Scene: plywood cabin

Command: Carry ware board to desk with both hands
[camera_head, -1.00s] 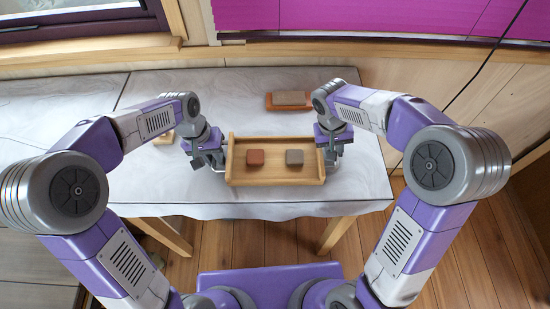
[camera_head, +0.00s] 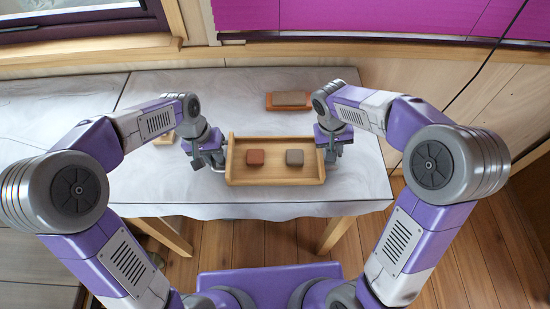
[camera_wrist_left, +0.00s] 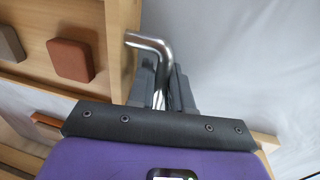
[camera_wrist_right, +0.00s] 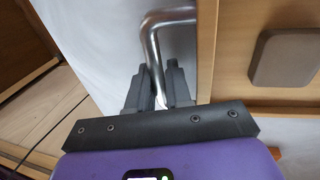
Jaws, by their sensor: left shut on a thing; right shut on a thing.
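The ware board (camera_head: 275,175) is a light wooden tray with raised walls, at the middle of the head view, over the table's front part. A reddish-brown block (camera_head: 255,157) and a grey-brown block (camera_head: 295,157) lie in it, apart. My left gripper (camera_head: 217,160) is at its left end, shut on a bent metal handle, which shows in the left wrist view (camera_wrist_left: 150,42). My right gripper (camera_head: 333,150) is at its right end, shut on the other metal handle, which shows in the right wrist view (camera_wrist_right: 155,45). Whether the board touches the table is hard to tell.
The table (camera_head: 230,100) has a grey-white cloth top. An orange-brown tray with a pale block (camera_head: 289,99) stands at the back right. A small wooden piece (camera_head: 164,138) lies left of my left gripper. Wooden floor lies in front and to the right.

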